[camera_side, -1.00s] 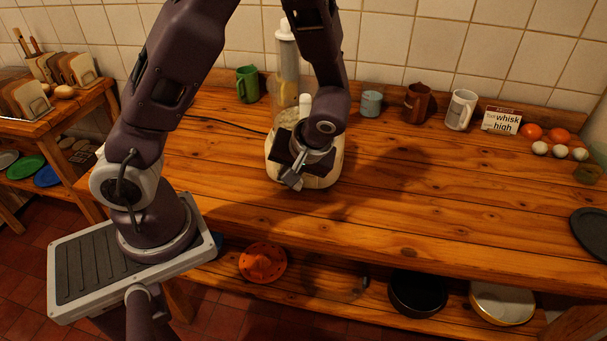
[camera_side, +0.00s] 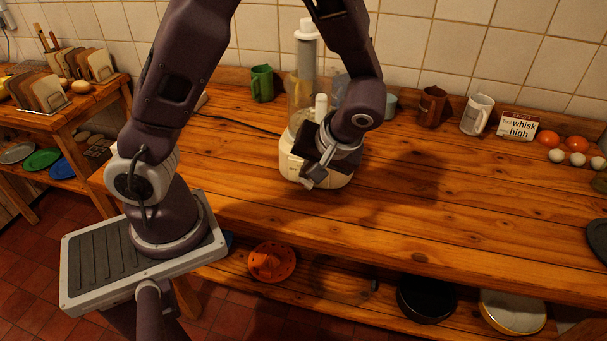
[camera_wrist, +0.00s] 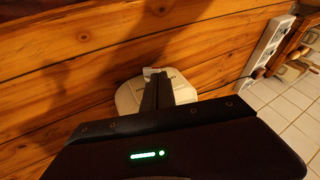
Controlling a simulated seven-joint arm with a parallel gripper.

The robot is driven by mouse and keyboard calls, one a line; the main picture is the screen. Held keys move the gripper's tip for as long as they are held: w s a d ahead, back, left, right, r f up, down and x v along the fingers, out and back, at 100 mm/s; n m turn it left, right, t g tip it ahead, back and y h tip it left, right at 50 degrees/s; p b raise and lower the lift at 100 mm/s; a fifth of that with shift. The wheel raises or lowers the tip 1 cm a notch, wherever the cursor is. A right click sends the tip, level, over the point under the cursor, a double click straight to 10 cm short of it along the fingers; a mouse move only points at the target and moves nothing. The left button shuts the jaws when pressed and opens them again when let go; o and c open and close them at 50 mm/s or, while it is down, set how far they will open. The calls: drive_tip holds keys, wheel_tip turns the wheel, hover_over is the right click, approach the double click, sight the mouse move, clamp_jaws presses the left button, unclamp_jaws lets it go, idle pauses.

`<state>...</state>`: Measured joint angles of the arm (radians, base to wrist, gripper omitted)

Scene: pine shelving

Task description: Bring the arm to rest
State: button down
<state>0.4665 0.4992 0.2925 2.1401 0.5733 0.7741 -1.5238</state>
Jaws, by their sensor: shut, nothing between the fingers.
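My gripper (camera_side: 314,180) hangs from my bent arm above the pine counter, in front of the cream food processor (camera_side: 339,179) in the side view. Its fingers are together with nothing between them. In the wrist view, the closed fingers (camera_wrist: 157,92) stand over the pale base of the food processor (camera_wrist: 128,97). From these views I cannot tell whether the gripper touches the food processor. My arm hides part of the food processor's bowl.
A green mug (camera_side: 262,84), a brown jug (camera_side: 432,106), a white mug (camera_side: 476,114) and a sign (camera_side: 517,128) stand along the wall. Tomatoes and eggs lie at the right. The counter's middle (camera_side: 450,200) is clear.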

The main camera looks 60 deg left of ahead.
drive_tip(key=s+d+r+m+t+h, duration=0.3)
drive_tip(key=s+r+m, duration=0.2)
drive_tip(key=r, duration=0.3)
drive_tip(key=s+d+r+m+t+h, duration=0.3)
drive_tip(key=s+r+m, duration=0.1)
drive_tip(key=s+r, duration=0.3)
wheel_tip(320, 180, up, 2)
drive_tip(key=shift+s+r+m, duration=0.1)
drive_tip(key=shift+s+m, duration=0.3)
